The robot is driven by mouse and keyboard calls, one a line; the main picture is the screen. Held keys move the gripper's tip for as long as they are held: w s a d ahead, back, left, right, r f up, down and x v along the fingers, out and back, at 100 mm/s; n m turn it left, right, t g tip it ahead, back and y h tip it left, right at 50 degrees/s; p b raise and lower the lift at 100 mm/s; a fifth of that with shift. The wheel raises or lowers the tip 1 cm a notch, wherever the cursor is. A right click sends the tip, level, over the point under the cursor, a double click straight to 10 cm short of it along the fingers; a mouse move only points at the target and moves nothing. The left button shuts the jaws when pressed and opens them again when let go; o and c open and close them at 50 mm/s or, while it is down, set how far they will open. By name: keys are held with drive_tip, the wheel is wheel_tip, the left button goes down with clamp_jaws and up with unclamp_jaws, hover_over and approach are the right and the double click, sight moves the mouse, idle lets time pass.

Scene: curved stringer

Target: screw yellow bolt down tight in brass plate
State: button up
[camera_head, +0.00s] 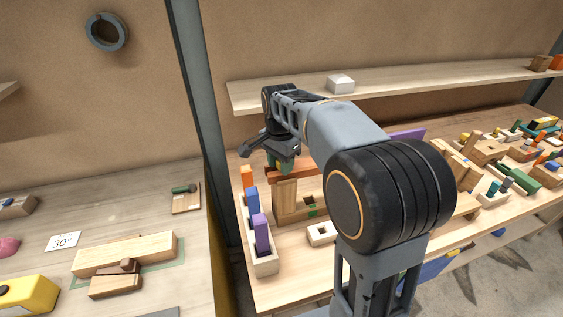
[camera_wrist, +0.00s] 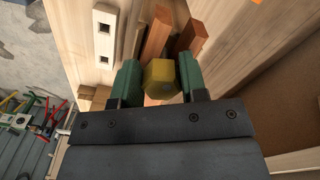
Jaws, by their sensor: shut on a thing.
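The yellow bolt (camera_wrist: 159,78) shows in the wrist view as a hex head between the two green fingers of my gripper (camera_wrist: 159,73). The fingers stand on either side of the head and are shut on it. In the head view my gripper (camera_head: 284,161) points down over the wooden pieces at the left end of the workbench, and the bolt cannot be made out there. I cannot clearly identify the brass plate in either view. The bolt's shank and seat are hidden, so I cannot tell how deep it sits.
A pale rack (camera_head: 263,264) with orange, blue and purple blocks stands close by at the bench's left end. A reddish-brown bar (camera_head: 313,168) lies right by my gripper. A shelf (camera_head: 410,85) with a white block (camera_head: 341,83) runs behind. Several small assemblies crowd the right.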

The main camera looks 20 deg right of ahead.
drive_tip(key=shift+f, duration=0.35)
drive_tip(key=o, duration=1.1)
drive_tip(key=shift+s+d, duration=0.1)
